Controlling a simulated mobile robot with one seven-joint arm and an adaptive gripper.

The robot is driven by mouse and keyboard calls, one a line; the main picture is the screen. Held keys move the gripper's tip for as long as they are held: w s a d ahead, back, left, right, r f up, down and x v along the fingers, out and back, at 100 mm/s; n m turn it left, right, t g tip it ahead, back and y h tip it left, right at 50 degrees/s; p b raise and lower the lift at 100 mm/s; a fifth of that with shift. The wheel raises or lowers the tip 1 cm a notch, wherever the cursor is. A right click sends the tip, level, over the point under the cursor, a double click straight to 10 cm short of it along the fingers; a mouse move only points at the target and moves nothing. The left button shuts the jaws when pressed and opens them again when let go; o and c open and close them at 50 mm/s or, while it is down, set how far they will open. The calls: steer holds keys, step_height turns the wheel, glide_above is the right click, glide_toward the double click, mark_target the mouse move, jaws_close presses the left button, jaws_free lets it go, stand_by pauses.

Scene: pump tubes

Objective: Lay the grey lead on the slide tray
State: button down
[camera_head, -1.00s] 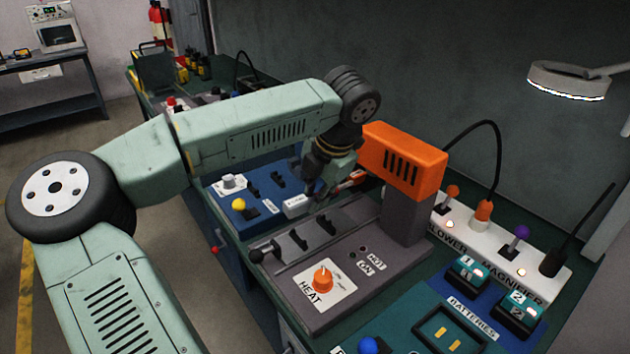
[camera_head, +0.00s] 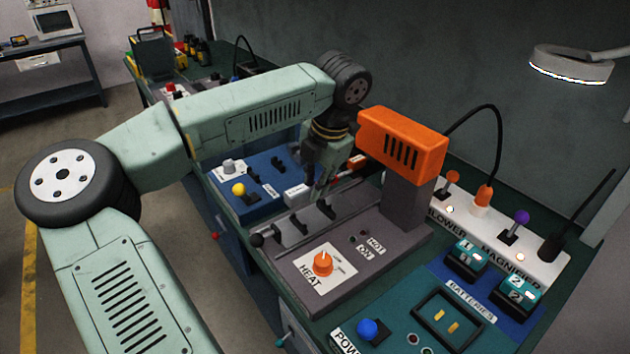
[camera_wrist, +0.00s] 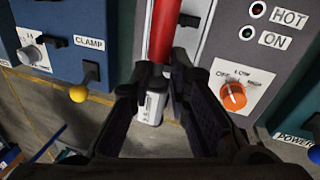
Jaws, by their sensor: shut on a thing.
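My gripper (camera_head: 318,187) is shut on a lead that has a pale grey, labelled plug end (camera_wrist: 152,105) and a red length (camera_wrist: 163,28). In the wrist view the fingers close around it where red meets grey. In the head view the plug end (camera_head: 297,192) sticks out left of the fingers and red shows to the right. The slide tray (camera_head: 318,222) is a grey strip with black uprights and a black knob (camera_head: 257,240) on the heater unit. The gripper is at the tray's far edge; whether the lead touches the tray cannot be told.
The orange blower (camera_head: 403,142) stands on a grey column just right of the gripper. A blue clamp unit (camera_head: 228,200) with a yellow knob (camera_head: 238,188) lies behind and left. The heat dial (camera_head: 323,263) and batteries (camera_head: 466,262) are nearer the front.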

steer(key=shift+f+b, duration=2.5)
steer(key=shift+f, duration=0.55)
steer(key=c, duration=1.4)
jaws_free()
steer(key=shift+c, duration=0.2)
steer(key=shift+r, duration=0.1)
